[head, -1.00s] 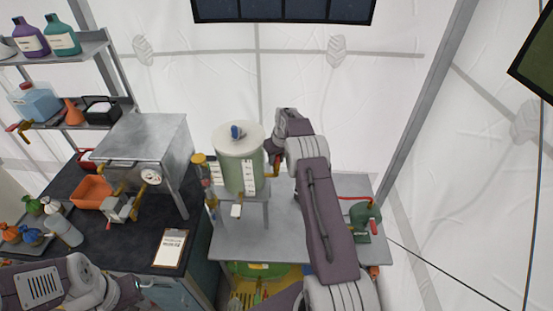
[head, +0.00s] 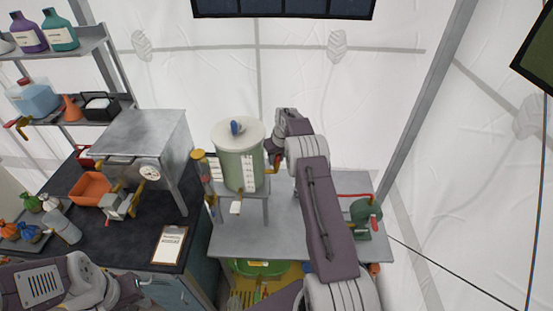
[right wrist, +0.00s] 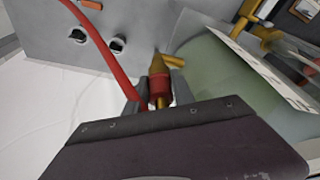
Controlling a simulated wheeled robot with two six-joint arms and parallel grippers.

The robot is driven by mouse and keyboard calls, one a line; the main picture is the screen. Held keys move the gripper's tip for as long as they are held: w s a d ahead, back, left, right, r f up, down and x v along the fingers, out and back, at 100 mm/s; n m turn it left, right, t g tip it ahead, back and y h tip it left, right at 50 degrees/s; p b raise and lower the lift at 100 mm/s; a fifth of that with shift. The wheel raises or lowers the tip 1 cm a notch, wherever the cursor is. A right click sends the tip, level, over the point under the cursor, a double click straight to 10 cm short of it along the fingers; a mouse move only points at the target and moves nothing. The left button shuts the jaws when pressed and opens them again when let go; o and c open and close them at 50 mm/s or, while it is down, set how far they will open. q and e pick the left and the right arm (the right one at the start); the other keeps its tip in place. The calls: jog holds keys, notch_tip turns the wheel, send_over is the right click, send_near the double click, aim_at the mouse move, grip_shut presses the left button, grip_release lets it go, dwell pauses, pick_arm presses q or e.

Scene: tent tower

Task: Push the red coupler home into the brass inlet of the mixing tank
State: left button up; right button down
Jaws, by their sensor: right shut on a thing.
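The mixing tank (head: 240,168) is a pale green cylinder with a light lid, standing on a small metal stand. In the right wrist view its green wall (right wrist: 225,75) fills the right side. My right gripper (head: 275,157) is at the tank's right side. In the right wrist view it (right wrist: 160,98) is shut on the red coupler (right wrist: 160,84). The brass inlet (right wrist: 160,64) lies directly in line with the coupler and appears to touch it; how deep it sits I cannot tell. My left gripper (head: 128,291) is at lower left, away from the tank; its jaws are unclear.
A red hose (right wrist: 112,58) curves past the coupler. A green pump-like device (head: 364,218) stands on the grey table (head: 245,245) at right. A metal box (head: 150,135), orange bin (head: 90,188) and clipboard (head: 170,246) are on the dark bench to the left.

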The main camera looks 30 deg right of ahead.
jog(key=c, duration=1)
grip_release()
jog(key=shift+f, duration=0.1)
jog(key=b+v, duration=0.2)
jog(key=v, duration=0.7)
jog(key=shift+b, duration=0.4)
jog(key=shift+w+d, duration=0.1)
